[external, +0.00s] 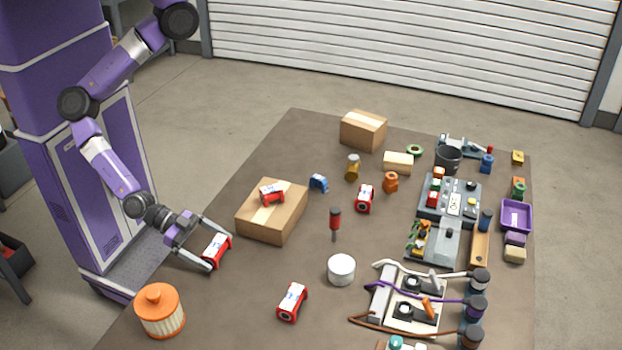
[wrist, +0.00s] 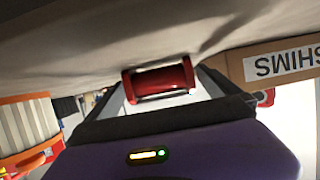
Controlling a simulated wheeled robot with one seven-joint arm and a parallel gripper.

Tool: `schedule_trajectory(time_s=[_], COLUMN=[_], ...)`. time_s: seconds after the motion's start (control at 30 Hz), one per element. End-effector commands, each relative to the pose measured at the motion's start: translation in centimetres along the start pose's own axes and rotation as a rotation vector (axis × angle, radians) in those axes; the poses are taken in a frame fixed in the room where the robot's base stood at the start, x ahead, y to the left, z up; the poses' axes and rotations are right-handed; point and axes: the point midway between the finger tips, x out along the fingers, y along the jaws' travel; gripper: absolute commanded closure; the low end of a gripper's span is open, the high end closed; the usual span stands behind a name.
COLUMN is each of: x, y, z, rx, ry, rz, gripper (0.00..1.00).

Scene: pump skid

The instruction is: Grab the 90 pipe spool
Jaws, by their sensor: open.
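Several red pipe spools with white label bands show in the external view; I cannot read a 90 on any of them. One spool (external: 217,246) lies on the mat's left part, between the fingers of my gripper (external: 219,251). My gripper is open, with a finger on either side of this spool. In the wrist view the red spool (wrist: 160,79) appears between the fingers; whether they touch it is unclear.
The cardboard box (external: 267,222) is right of my gripper; its SHIMS label (wrist: 281,66) shows in the wrist view. An orange-capped filter (external: 160,312) stands at the front left. A white tub (external: 341,270) and a screwdriver (external: 335,222) are farther right.

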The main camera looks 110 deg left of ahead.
Motion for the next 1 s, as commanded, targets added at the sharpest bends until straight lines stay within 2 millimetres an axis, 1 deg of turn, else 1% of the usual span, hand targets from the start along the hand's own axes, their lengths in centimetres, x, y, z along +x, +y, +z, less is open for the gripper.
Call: schedule_trajectory(time_s=[0.03, 0.13, 0.37, 0.4, 0.47, 0.5, 0.57, 0.7, 0.77, 1.0], x=[0.67, 1.32, 1.48, 1.47, 1.47, 1.46, 1.46, 1.45, 1.45, 1.42], y=[-0.02, 0.03, 0.05, 0.05, 0.04, 0.04, 0.04, 0.04, 0.04, 0.05], z=[-0.04, 0.01, 0.09, 0.09, 0.09, 0.09, 0.09, 0.10, 0.10, -0.03], rx=[0.000, 0.000, -0.001, -0.001, -0.001, -0.001, -0.001, -0.001, -0.001, -0.001], ry=[0.000, -0.001, -0.002, -0.001, -0.002, -0.002, -0.002, -0.002, -0.002, 0.000], rz=[-0.001, 0.001, 0.001, 0.001, 0.001, 0.001, 0.001, 0.001, 0.001, 0.001], gripper=[0.00, 0.00, 0.00, 0.04, 0.16, 0.24, 0.35, 0.63, 0.73, 0.73])
